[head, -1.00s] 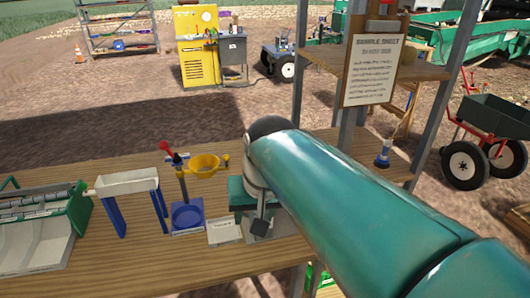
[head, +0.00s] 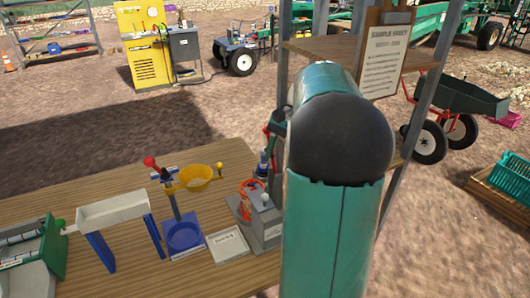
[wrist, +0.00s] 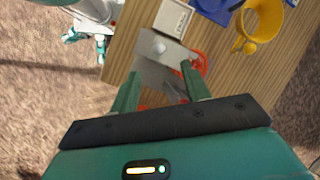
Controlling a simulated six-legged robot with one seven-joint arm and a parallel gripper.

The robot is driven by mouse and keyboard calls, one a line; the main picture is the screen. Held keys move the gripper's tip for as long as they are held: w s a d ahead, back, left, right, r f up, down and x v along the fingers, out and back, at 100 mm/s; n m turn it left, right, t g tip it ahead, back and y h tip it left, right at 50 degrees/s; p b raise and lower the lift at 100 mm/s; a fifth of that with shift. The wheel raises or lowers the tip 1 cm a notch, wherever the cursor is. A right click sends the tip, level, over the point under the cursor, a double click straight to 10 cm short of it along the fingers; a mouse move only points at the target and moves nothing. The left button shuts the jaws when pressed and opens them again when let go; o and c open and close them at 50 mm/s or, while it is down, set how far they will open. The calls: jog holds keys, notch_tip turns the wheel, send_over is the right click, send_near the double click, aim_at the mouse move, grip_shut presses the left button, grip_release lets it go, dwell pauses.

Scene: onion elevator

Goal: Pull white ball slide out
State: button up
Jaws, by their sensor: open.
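A grey metal device (head: 262,225) stands on the wooden table, left of my arm. A small whitish ball knob (head: 265,199) sits on it. The knob also shows in the wrist view (wrist: 158,48), on the device's pale top, just beyond my fingertips. My gripper (wrist: 160,80) is open, its two green fingers spread with a gap between them. It holds nothing, and the knob is not between the fingers. A red-orange looped part (head: 245,200) stands at the device's left in the head view. My gripper's fingers cannot be made out clearly in the head view.
A small white labelled box (head: 228,244) lies beside the device. A blue stand with a yellow funnel (head: 197,177) and a white trough on blue legs (head: 112,210) stand further left. A wooden shelf with a sample sheet (head: 388,60) rises behind my arm.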

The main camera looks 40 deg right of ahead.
aim_at(264, 201)
jog(key=x, duration=1.3)
jog(key=shift+d+f, duration=0.1)
jog(key=shift+f, duration=0.3)
jog(key=shift+s, duration=0.1)
jog(key=c, duration=0.8)
jog(key=shift+r, duration=0.1)
jog(key=shift+c, duration=0.2)
